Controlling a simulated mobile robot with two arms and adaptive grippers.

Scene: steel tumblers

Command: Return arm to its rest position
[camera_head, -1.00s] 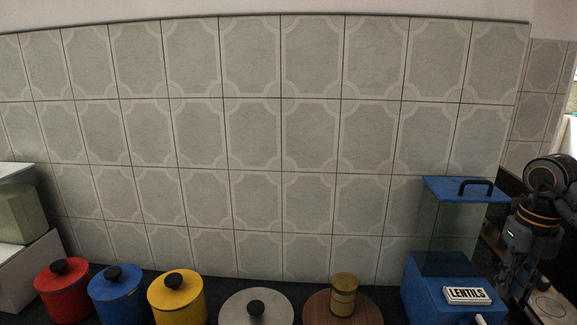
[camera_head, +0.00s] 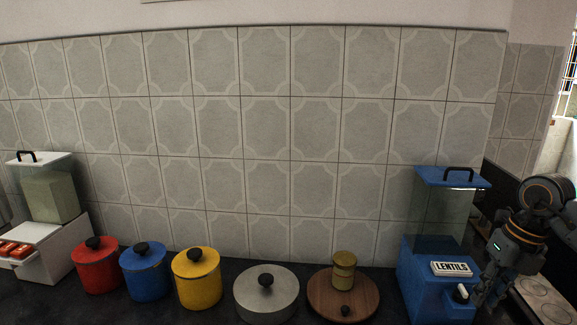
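My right arm comes in at the right edge of the head view. Its gripper (camera_head: 487,290) points down beside the right side of the blue lentils dispenser (camera_head: 421,285), close to its white tap (camera_head: 461,293). I cannot tell whether it touches the dispenser. The fingers are dark and small, so their opening is unclear, and I see nothing held in them. My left arm and gripper are not in view.
Red (camera_head: 98,272), blue (camera_head: 146,277) and yellow (camera_head: 197,285) canisters line the dark counter. A steel lidded pot (camera_head: 252,303) and a wooden board (camera_head: 365,298) bearing a brass-coloured tumbler (camera_head: 344,270) follow. A white dispenser (camera_head: 45,255) stands left, a stove (camera_head: 538,297) right.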

